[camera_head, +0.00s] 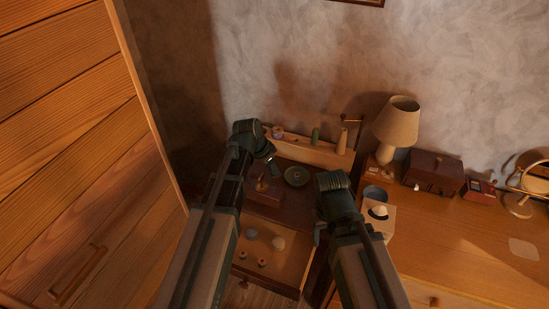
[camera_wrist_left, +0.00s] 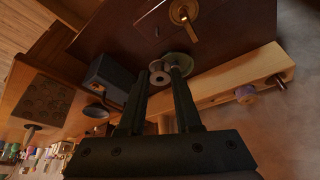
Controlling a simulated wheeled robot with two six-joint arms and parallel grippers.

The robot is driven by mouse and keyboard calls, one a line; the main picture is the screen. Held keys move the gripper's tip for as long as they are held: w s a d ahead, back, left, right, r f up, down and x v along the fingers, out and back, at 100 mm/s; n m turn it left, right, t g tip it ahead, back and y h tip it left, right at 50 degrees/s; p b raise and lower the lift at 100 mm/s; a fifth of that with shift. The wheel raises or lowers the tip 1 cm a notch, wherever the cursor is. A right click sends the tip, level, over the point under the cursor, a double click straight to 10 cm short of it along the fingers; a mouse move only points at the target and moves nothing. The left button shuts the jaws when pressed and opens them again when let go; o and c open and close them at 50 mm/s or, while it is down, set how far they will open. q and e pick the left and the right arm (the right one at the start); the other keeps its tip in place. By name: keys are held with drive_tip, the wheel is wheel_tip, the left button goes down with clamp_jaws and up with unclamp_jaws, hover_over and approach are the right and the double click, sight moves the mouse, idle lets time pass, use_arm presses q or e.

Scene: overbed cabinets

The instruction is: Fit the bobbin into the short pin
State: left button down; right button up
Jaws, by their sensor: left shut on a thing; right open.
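My left gripper (camera_head: 270,163) is shut on a small grey bobbin (camera_wrist_left: 158,73), which sits between its fingertips in the left wrist view. It is above the dark cabinet top, near a green dish (camera_head: 296,176) that shows behind the bobbin. An upright pin (camera_head: 261,184) stands on the dark surface below the gripper; a brass-based post (camera_wrist_left: 183,12) shows in the wrist view. A wooden rack (camera_head: 300,150) at the wall carries a purple bobbin (camera_head: 278,133), a green spool (camera_head: 315,135) and a tan cone (camera_head: 342,140). My right gripper (camera_head: 319,232) is open and empty, right of the dish.
An open drawer (camera_head: 285,262) below holds stones and small spool-shaped pieces. A tall wooden cabinet (camera_head: 80,130) closes off the left.

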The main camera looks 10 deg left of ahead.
use_arm(q)
drive_tip(key=shift+f, duration=0.15)
drive_tip(key=b, duration=0.6)
hover_over(273, 193)
wheel_tip(273, 193, down, 5)
drive_tip(key=shift+w+f, duration=0.1)
drive_tip(key=shift+f, duration=0.1)
drive_tip(key=shift+f+b, duration=1.8)
drive_tip(key=shift+f, duration=0.1)
idle(0.8)
drive_tip(key=c, duration=0.5)
unclamp_jaws()
drive_tip(key=p+v, duration=1.2)
drive_tip(key=v, duration=0.2)
drive_tip(key=shift+d+p, duration=0.15)
drive_tip(key=shift+p, duration=0.25)
